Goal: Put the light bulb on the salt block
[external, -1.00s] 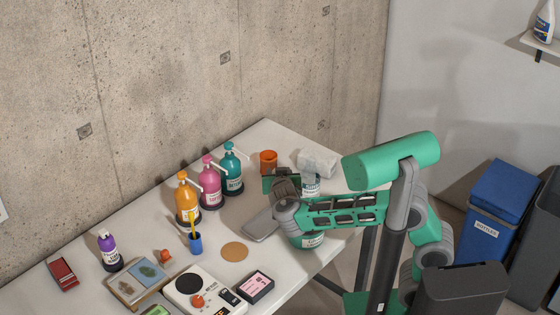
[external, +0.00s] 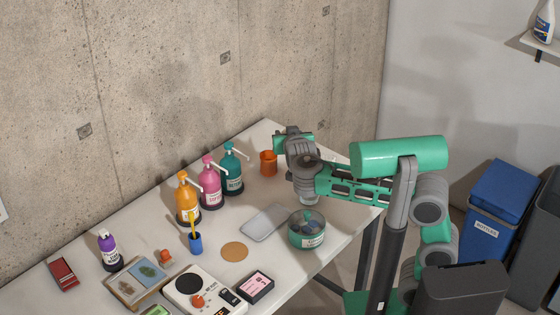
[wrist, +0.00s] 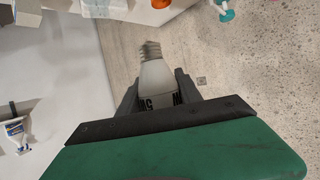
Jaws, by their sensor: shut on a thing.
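My gripper (wrist: 158,98) is shut on a light bulb (wrist: 154,75), which has a white body and a grey threaded base. In the wrist view the bulb's base points away from my palm. In the external view my gripper (external: 299,135) is over the far right part of the table, right of the orange cup; the bulb cannot be made out there. A pale whitish block (wrist: 104,8), probably the salt block, is partly visible at the top of the wrist view, apart from the bulb. My gripper and arm seem to hide it in the external view.
Pump bottles (external: 210,186) and an orange cup (external: 268,162) stand along the table's back. A flat grey slab (external: 265,222) and a round teal container (external: 307,230) lie nearer the front. A scale-like device (external: 203,292) is at the front left. A concrete wall (external: 150,90) rises behind.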

